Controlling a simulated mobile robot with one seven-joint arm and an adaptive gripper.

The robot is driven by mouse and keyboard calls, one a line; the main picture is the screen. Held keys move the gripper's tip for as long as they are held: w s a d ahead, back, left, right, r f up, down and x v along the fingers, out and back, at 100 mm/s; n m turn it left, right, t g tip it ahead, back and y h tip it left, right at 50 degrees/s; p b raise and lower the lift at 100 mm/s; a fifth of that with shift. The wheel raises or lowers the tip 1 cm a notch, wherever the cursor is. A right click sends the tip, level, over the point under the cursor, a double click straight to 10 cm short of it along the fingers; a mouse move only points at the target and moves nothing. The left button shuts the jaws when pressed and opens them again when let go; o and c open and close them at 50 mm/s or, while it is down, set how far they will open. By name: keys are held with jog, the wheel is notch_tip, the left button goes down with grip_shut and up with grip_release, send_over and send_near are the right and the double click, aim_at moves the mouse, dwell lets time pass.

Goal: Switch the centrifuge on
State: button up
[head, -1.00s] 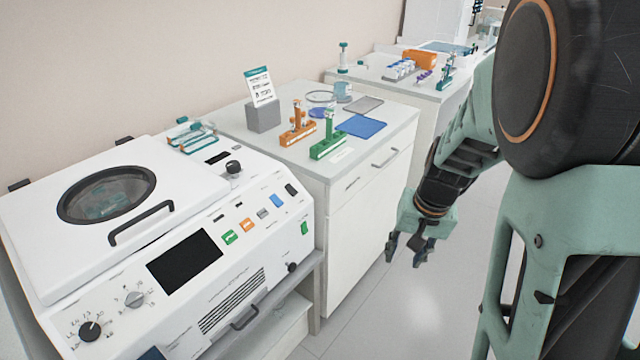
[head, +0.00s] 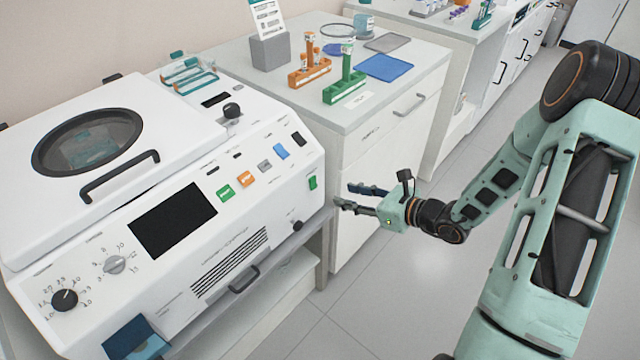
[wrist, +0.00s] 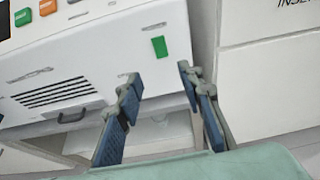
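The centrifuge (head: 105,190) is a white machine at the left in the head view, its lid with a round window closed and its screen (head: 172,220) black. Its sloped front carries a green, an orange, a grey, a blue and a black button. A separate green switch (head: 313,183) sits at the right end of the front; it also shows in the wrist view (wrist: 160,47), ahead of and above the fingertips. My gripper (head: 348,196) is open and empty, to the right of the machine and apart from it, fingers pointing at its right end.
A white cabinet (head: 390,139) stands right of the centrifuge, holding an orange rack (head: 310,74), a green rack (head: 344,91) and a blue mat (head: 386,67). The floor (head: 385,300) in front is clear. A drawer handle (head: 244,280) sits low on the centrifuge front.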

aim_at(314, 186)
jog(key=x, duration=1)
jog(key=shift+w+a, duration=0.2)
jog(key=shift+w, duration=0.2)
